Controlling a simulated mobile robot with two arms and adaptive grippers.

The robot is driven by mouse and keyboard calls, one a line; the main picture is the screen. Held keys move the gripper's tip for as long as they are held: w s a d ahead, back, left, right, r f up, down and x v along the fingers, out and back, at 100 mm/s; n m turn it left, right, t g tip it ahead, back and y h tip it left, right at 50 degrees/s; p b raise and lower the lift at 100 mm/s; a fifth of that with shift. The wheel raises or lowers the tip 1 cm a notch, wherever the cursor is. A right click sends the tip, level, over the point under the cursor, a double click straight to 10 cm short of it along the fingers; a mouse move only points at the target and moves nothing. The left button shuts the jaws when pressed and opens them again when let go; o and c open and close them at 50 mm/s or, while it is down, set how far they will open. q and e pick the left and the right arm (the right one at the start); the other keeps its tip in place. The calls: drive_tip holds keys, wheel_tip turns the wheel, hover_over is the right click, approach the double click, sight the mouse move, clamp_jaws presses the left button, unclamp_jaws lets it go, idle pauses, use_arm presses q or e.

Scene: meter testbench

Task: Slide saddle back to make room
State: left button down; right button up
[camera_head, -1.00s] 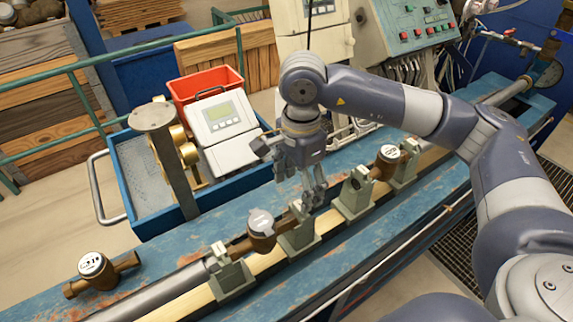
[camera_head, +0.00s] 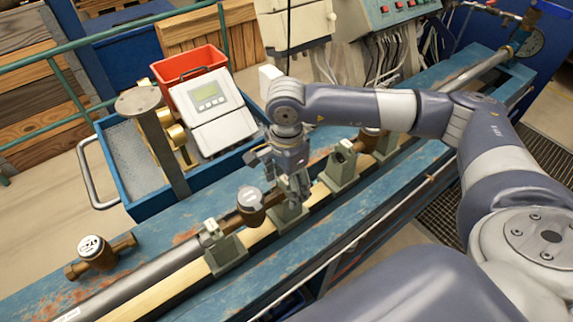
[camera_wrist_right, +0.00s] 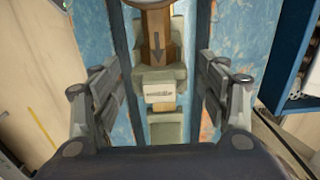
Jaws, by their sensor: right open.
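A grey-green saddle (camera_head: 289,214) stands on the bench rail under one end of a brass water meter (camera_head: 250,199). My right gripper (camera_head: 296,196) is at this saddle, pointing down. In the right wrist view the right gripper (camera_wrist_right: 160,82) is open, with one finger on each side of the saddle (camera_wrist_right: 160,75). The meter's brass end (camera_wrist_right: 155,30), marked with a dark arrow, rests in the saddle's top. Gaps show between the fingers and the saddle in that view. My left gripper is not in view.
Other saddles stand on the rail: one to the left (camera_head: 225,247) and one to the right (camera_head: 342,170). A loose meter (camera_head: 97,252) lies on the blue bench (camera_head: 170,232). A metal post (camera_head: 165,140) and a blue tray cart (camera_head: 128,150) stand behind.

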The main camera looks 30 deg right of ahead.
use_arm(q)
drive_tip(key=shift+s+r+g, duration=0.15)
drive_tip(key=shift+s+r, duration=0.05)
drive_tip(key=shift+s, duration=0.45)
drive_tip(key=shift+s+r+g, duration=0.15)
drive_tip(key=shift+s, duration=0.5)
use_arm(e)
drive_tip(key=shift+f, duration=1.45)
drive_tip(key=c, duration=0.9)
clamp_jaws()
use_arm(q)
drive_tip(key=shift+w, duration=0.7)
